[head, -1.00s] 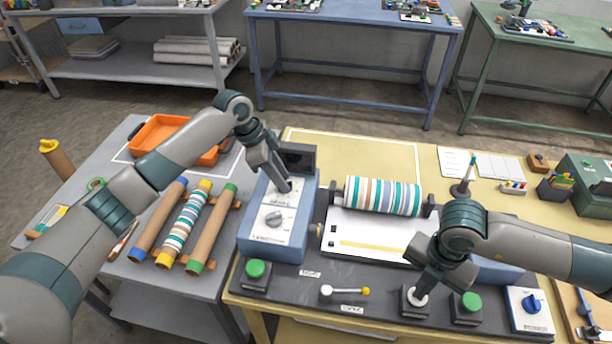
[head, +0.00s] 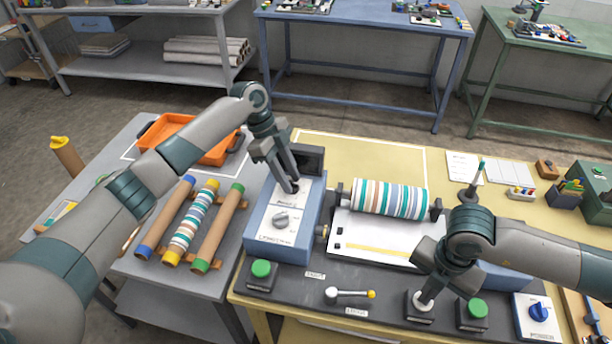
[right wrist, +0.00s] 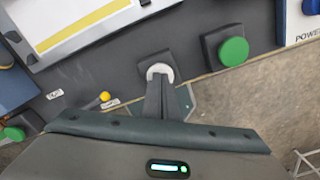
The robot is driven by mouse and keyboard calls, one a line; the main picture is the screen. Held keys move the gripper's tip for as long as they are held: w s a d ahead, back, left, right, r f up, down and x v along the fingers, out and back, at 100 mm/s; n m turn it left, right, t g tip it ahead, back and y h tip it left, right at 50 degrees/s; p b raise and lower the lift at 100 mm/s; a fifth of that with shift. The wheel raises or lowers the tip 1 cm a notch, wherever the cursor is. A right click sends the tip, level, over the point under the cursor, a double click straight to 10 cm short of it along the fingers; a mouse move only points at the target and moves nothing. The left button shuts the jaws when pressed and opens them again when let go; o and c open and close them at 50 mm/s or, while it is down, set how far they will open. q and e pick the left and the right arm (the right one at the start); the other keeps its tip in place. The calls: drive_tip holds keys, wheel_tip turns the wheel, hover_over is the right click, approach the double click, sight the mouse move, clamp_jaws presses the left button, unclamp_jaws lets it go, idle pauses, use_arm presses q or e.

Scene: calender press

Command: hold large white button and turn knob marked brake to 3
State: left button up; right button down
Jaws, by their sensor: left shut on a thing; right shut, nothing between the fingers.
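The large white button (right wrist: 160,70) sits on a dark block at the front of the press. It also shows in the head view (head: 424,304). My right gripper (right wrist: 163,80) is shut and empty, its fingertips at the button and hiding part of it. My left gripper (head: 293,188) points down at the upper part of the blue box and is shut on a dark knob there. The fingers mostly hide that knob, so its pointer and scale cannot be read. The label under it is too small to read surely. A grey knob (head: 282,219) sits lower on the same box.
Green buttons (head: 261,269) (head: 476,308) stand on dark blocks at both ends of the front strip. A lever with a yellow tip (head: 350,293) lies between them. A striped roll (head: 389,198) is mounted behind. A blue power knob (head: 538,312) is at the right.

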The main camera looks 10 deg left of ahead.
use_arm(q)
drive_tip(key=shift+d, duration=0.1)
use_arm(e)
drive_tip(key=shift+s+f, duration=0.25)
drive_tip(key=shift+f, duration=0.05)
use_arm(q)
drive_tip(key=o, duration=1)
drive_tip(key=shift+s, duration=0.1)
drive_tip(key=v, duration=1.2)
drive_tip(key=shift+r, duration=0.1)
use_arm(e)
drive_tip(key=shift+r, duration=0.1)
drive_tip(key=shift+w+r+p, duration=0.15)
drive_tip(key=shift+r+p, duration=0.3)
drive_tip(key=shift+r, duration=0.25)
use_arm(q)
wheel_tip(320, 180, up, 4)
drive_tip(key=p, duration=0.3)
use_arm(e)
wheel_tip(320, 180, up, 6)
drive_tip(key=shift+r, duration=0.25)
